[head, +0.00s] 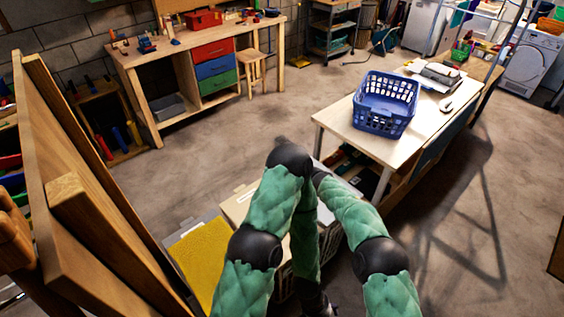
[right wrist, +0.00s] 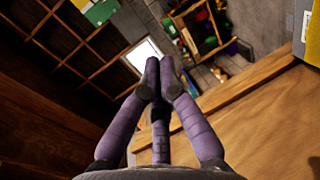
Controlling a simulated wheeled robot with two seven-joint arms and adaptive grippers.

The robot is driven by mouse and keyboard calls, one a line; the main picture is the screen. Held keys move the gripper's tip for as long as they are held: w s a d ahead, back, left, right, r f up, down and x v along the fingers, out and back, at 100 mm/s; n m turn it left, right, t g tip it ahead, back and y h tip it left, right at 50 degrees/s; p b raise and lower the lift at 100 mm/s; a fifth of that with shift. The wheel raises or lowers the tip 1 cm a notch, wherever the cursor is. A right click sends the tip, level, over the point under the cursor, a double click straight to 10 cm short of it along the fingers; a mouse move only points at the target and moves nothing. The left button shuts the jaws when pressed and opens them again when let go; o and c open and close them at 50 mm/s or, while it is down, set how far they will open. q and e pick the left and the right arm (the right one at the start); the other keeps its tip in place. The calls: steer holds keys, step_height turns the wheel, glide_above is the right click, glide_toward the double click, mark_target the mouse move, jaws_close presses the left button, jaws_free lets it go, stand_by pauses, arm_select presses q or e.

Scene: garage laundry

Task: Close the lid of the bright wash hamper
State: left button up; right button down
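In the head view a low group of boxy hampers stands below my arms. One shows a yellow, textured surface (head: 203,255) inside a grey rim. Beside it is a pale beige top (head: 238,204) with a small slot, partly hidden by my arm. I cannot tell which is the bright wash hamper or how its lid stands. My green-sleeved arms cover much of the group. A dark end part shows low in the middle, but its fingers are not clear. In the right wrist view my right gripper (right wrist: 160,84) has its purple fingers drawn together, with nothing visible between them.
Tall wooden boards (head: 90,215) stand close on the left. A table (head: 345,118) with a blue basket (head: 385,103) stands to the right. A workbench (head: 140,60) with coloured drawers is at the back. The floor between is open. A wooden surface (right wrist: 235,110) lies near my right gripper.

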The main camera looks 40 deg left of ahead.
steer(key=shift+x, duration=1.85)
steer(key=shift+f, duration=0.25)
steer(key=shift+d, duration=0.1)
steer(key=v, duration=1.2)
steer(key=shift+w+f, duration=0.1)
